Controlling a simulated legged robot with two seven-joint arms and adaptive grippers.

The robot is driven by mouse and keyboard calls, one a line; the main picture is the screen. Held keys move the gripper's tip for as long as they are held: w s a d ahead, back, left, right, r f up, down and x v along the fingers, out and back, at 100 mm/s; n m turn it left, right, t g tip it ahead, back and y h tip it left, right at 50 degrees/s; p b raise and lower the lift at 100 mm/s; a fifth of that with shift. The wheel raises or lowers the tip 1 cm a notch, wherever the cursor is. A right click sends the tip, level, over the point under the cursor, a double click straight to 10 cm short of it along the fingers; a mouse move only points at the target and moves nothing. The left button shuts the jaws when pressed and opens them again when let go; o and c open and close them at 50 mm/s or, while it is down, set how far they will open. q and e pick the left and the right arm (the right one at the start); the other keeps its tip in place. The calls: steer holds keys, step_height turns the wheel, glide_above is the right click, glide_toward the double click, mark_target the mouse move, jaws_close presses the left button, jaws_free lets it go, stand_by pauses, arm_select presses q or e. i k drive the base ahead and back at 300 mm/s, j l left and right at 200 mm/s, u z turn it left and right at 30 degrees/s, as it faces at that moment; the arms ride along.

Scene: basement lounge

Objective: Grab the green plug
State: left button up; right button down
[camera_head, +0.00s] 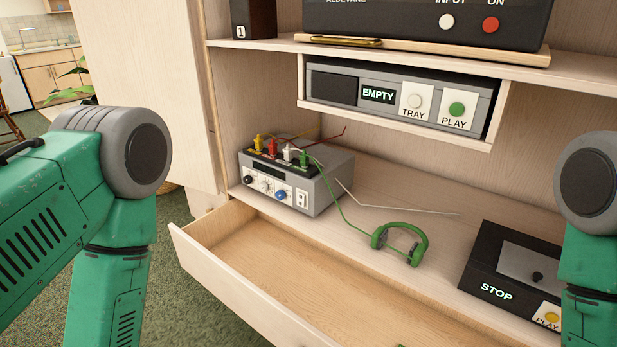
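The green plug (304,158) stands upright on top of a grey device (316,191), at the right end of a row of plugs. A green cable runs from it to green headphones (402,241) lying on the shelf. To its left stand a white plug (288,153), a red plug (272,146) and a yellow plug (258,143). My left arm shows at the left and my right arm at the right edge. Both grippers are out of the frame.
An open wooden drawer (262,258) juts out below the grey device. A black player marked STOP (494,291) sits at the right. A disc unit marked EMPTY (378,95) hangs above under the upper shelf (400,55). Shelf space around the headphones is mostly clear.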

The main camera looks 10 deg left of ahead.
mark_target(303, 159)
steer(key=i+j+z, duration=0.15)
steer(key=j+z, duration=0.25)
steer(key=i+j+z, duration=0.1)
steer(key=j+z, duration=0.7)
steer(key=i+l, duration=0.1)
